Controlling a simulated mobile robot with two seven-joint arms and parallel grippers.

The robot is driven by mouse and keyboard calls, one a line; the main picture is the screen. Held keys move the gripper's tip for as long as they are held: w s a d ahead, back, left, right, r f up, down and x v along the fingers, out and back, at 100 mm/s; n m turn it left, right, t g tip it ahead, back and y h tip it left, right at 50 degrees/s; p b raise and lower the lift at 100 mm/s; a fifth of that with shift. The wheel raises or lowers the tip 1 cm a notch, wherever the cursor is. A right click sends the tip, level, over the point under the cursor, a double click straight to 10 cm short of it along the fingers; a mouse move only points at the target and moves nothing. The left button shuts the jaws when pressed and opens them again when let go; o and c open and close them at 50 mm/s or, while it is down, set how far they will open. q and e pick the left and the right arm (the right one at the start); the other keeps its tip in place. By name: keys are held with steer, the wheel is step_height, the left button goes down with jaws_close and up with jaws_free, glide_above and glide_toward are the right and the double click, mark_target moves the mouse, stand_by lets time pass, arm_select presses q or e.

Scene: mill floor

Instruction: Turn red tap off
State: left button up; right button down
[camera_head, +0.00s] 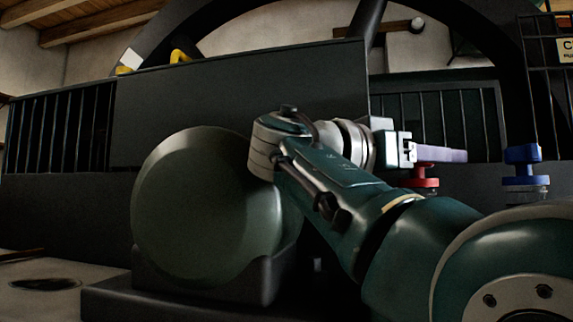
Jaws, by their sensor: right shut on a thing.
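The red tap (419,182) stands right of centre in the head view, in front of the dark machine. Its red collar and stem show. A pale mauve bar (443,154) lies level across its top, reaching to the right; I cannot tell whether it is the tap's handle or a finger. My right gripper (408,150) comes from the left side of the tap and is shut on the top of the red tap. The fingertips are small and partly hidden. My left gripper is not in view.
A blue tap (523,165) stands to the right of the red one, with a gap between. Barred dark railings (445,115) are behind. A large rounded dark green housing (205,205) stands left of my wrist. A sign (564,50) hangs at the upper right.

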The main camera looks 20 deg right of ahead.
steer(key=shift+c, duration=1.9)
jaws_free()
steer(key=a+p, duration=0.1)
steer(key=a, duration=0.6)
steer(key=shift+s+a, duration=0.2)
steer(key=shift+s, duration=0.15)
